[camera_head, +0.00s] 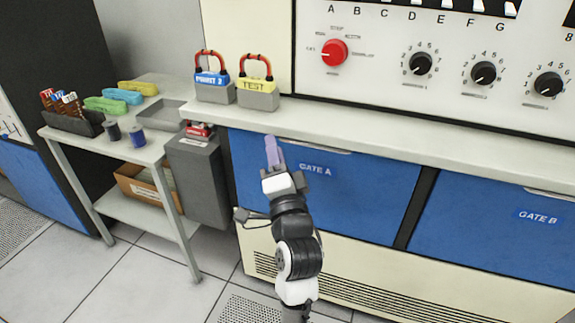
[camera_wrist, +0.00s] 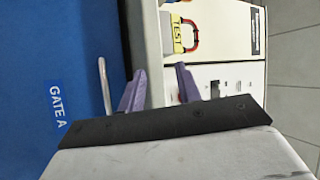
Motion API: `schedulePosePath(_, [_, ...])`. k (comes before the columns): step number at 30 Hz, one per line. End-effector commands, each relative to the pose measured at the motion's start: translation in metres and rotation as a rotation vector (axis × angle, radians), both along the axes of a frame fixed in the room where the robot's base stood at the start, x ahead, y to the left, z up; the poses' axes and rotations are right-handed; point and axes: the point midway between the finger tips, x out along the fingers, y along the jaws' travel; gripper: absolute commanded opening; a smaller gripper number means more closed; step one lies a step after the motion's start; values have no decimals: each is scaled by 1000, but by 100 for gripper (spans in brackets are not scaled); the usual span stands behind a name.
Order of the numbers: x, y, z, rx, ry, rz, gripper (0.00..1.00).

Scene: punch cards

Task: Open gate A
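Gate A is a blue front panel (camera_head: 350,190) with a "GATE A" label, below the counter in the head view. It appears closed. Its pale bar handle (camera_head: 328,149) runs along its top edge. The wrist view shows the blue gate (camera_wrist: 55,60) on the left and the handle (camera_wrist: 103,85) beside the left finger, not between the fingers. My gripper (camera_head: 271,142) is in front of the gate's upper left, near the counter edge. In the wrist view my gripper (camera_wrist: 158,78) has two purple fingers apart with nothing held; contact with the handle is unclear.
Two padlocks, "PANIST 2"-like blue (camera_head: 214,80) and yellow "TEST" (camera_head: 258,88), stand on the counter (camera_head: 400,132). Gate B (camera_head: 500,225) is at right. A side table (camera_head: 165,137) with trays and spools and a grey box (camera_head: 200,180) stand left.

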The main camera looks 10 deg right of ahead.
Motion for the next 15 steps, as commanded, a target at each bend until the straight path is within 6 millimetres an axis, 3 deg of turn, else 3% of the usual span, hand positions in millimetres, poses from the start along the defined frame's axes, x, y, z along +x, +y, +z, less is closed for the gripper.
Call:
schedulePosePath(1, [-7, -33, -28, 65, 49, -37, 34])
schedulePosePath(3, [-16, -65, -53, 149, 100, -65, 34])
schedulePosePath(6, [-28, -95, -77, 236, 146, -93, 34])
schedulePosePath(11, [-32, -110, -87, 290, 168, -106, 34])
schedulePosePath(15, [-17, -113, -82, 290, 167, -105, 34])
